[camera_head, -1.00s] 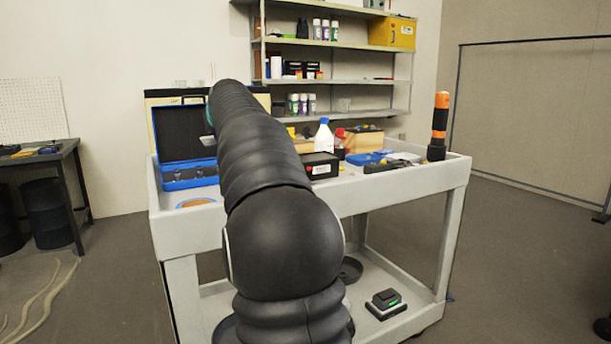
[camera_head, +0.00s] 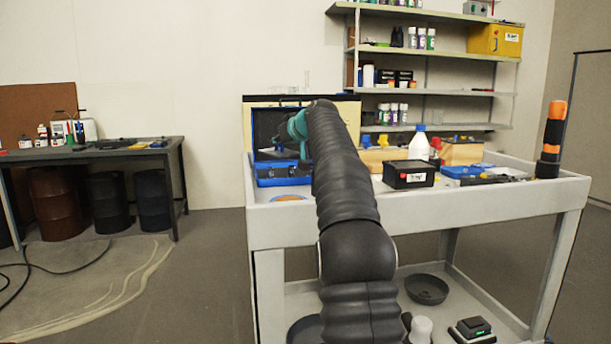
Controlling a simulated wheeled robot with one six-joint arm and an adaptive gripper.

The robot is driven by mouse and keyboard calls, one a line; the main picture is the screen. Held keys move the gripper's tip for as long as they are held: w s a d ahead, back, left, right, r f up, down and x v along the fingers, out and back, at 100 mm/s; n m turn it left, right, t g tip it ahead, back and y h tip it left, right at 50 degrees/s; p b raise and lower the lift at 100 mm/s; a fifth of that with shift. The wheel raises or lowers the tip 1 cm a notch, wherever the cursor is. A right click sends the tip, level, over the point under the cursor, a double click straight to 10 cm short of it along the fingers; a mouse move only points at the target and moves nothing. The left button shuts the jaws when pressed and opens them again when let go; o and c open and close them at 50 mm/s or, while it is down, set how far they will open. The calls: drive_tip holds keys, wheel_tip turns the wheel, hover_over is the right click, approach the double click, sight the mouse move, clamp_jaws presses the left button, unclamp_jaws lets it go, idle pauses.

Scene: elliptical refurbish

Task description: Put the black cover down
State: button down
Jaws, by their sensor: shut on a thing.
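My gripper (camera_head: 297,126) shows as a small teal shape at the far end of my black arm. It is in front of the open blue case (camera_head: 283,181) on the left of the grey cart (camera_head: 470,207), and its fingers are small and partly behind the arm. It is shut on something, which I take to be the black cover. The cover's outline cannot be made out against the case's dark lining. I cannot tell whether it touches anything.
A black box (camera_head: 408,174), a white bottle (camera_head: 418,143) and an orange-black torch (camera_head: 551,140) stand on the cart. A round black dish (camera_head: 427,289) is on its lower shelf. A dark workbench (camera_head: 90,153) is at left, with open floor between.

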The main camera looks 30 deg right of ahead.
wheel_tip(320, 180, down, 8)
drive_tip(key=b, duration=0.2)
drive_tip(key=shift+f+b, duration=0.15)
drive_tip(key=shift+b, duration=0.25)
drive_tip(key=shift+f, duration=0.1)
drive_tip(key=shift+f+b, duration=0.35)
drive_tip(key=shift+b, duration=0.1)
drive_tip(key=c, duration=1.2)
unclamp_jaws()
drive_tip(key=shift+r, duration=0.1)
drive_tip(key=shift+s+r+p, duration=0.1)
drive_tip(key=shift+r+p, duration=0.45)
drive_tip(key=b+v, duration=0.1)
drive_tip(key=v, duration=1)
drive_tip(key=shift+s+d+b, duration=0.1)
drive_tip(key=shift+s+b, duration=0.25)
